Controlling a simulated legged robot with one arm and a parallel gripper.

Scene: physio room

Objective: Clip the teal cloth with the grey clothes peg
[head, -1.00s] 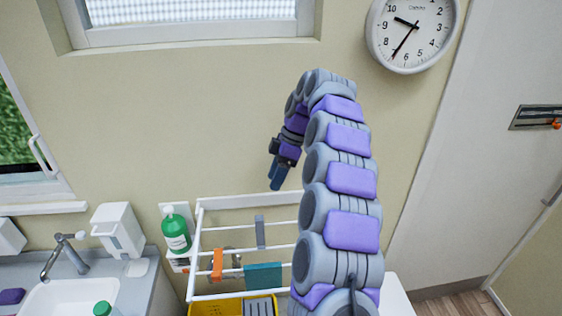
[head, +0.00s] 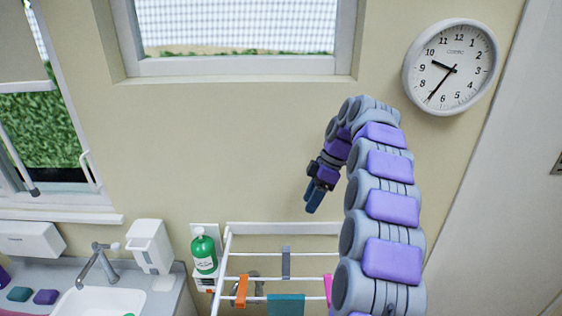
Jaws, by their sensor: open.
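The grey clothes peg (head: 286,263) sits upright on a bar of a white drying rack (head: 226,262). The teal cloth (head: 287,306) hangs over a nearer bar at the bottom of the view; its lower part is cut off by the frame edge. My gripper (head: 313,203) hangs from my arched arm above the rack, a little right of and above the grey peg in the picture. It points down, is open and holds nothing. My arm covers the right part of the rack.
An orange peg (head: 241,291) is left of the cloth, and a pink item (head: 328,288) is right of it, partly behind my arm. A green bottle (head: 203,252) is at the wall left of the rack. A sink (head: 105,302) is further left.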

